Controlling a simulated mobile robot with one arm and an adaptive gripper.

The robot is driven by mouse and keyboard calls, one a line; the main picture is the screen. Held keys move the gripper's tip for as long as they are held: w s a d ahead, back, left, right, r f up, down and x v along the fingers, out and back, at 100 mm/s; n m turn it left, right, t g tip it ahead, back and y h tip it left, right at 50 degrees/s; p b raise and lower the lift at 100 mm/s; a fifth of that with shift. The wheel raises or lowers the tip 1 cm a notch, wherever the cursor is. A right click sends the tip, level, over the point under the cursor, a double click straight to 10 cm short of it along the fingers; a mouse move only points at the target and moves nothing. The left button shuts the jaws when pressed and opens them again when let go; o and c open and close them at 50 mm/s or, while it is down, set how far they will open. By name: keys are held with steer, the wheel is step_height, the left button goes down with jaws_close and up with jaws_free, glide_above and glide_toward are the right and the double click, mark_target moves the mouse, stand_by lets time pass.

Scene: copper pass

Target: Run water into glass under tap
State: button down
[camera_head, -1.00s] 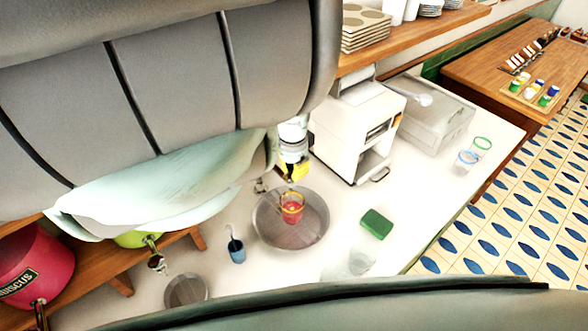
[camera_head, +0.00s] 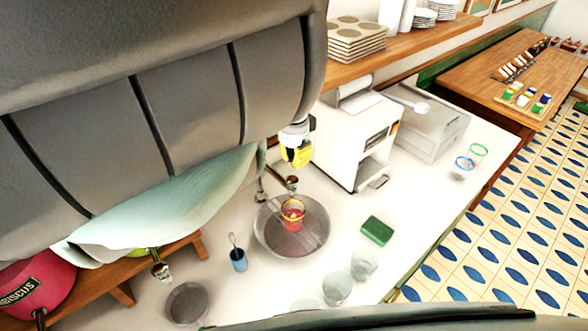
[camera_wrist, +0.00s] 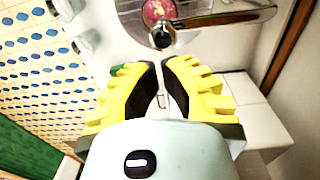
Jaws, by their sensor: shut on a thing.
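A red glass with a yellow rim (camera_head: 292,216) stands in the round metal sink (camera_head: 262,236), under the tap's spout (camera_head: 292,182). In the wrist view the spout (camera_wrist: 162,34) hides part of the glass (camera_wrist: 157,11). No water stream can be made out. My gripper (camera_head: 299,157) has yellow fingers and is beyond and above the spout in the head view. In the wrist view my gripper (camera_wrist: 162,72) is closed around a thin pale piece, seemingly the tap's lever (camera_wrist: 160,86), mostly hidden between the fingers.
A white machine (camera_head: 350,135) stands right of my gripper. A green sponge (camera_head: 377,230) and clear glasses (camera_head: 364,264) are right of the sink. A blue cup (camera_head: 238,259) stands to its left. A wooden shelf (camera_head: 400,50) overhangs behind.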

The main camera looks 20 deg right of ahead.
mark_target(294, 178)
step_height(294, 178, up, 7)
steer(key=shift+p, duration=0.35)
steer(key=shift+f, duration=0.1)
stand_by(0.4)
